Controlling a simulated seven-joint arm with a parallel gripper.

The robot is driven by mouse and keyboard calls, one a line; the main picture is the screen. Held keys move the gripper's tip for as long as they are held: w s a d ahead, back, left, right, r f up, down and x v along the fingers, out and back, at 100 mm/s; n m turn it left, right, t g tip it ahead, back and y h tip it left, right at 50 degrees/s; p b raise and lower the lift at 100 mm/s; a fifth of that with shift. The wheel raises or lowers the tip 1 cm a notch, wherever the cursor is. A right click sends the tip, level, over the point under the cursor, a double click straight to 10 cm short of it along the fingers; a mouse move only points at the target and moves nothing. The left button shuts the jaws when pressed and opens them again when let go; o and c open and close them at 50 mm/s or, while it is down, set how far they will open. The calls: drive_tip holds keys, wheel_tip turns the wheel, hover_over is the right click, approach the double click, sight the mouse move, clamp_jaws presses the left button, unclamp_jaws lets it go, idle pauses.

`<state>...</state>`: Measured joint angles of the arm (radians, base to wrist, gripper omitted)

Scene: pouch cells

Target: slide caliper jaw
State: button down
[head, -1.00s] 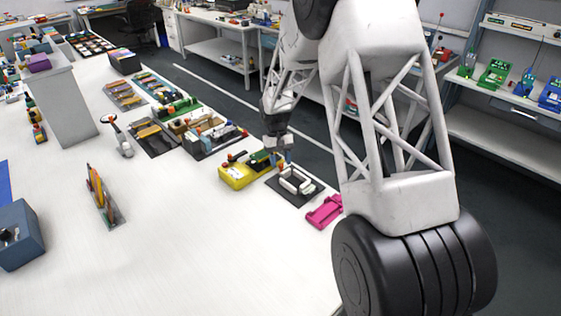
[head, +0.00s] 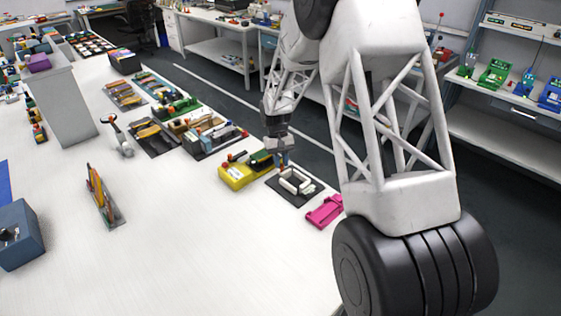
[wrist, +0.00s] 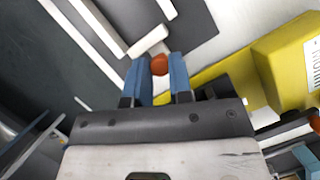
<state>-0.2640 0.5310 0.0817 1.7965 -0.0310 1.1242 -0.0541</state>
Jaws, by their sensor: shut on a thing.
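A dark plate (head: 273,180) with white bars (head: 291,185) on it lies near the table's right edge in the head view; I take it for the caliper. In the wrist view the dark plate (wrist: 190,30) and a white bar (wrist: 150,38) show just ahead of my fingers. My gripper (wrist: 160,66) has blue fingers shut on a small orange-red knob (wrist: 159,62). The knob is close to the end of the white bar; I cannot tell whether they are joined. In the head view my gripper (head: 281,160) is low over the plate's far left side.
A yellow block (head: 240,177) stands just left of the plate, and close on the right in the wrist view (wrist: 275,60). A magenta part (head: 325,210) lies to the plate's right. The near table is mostly clear. Beyond the far edge is dark floor.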

drive_tip(key=shift+s+d, duration=1)
drive_tip(key=c, duration=1)
unclamp_jaws()
drive_tip(key=shift+r, duration=0.1)
drive_tip(key=v, duration=0.7)
drive_tip(key=shift+w+a+r, duration=0.1)
drive_tip(key=shift+w+r, duration=0.1)
drive_tip(key=shift+r, duration=0.05)
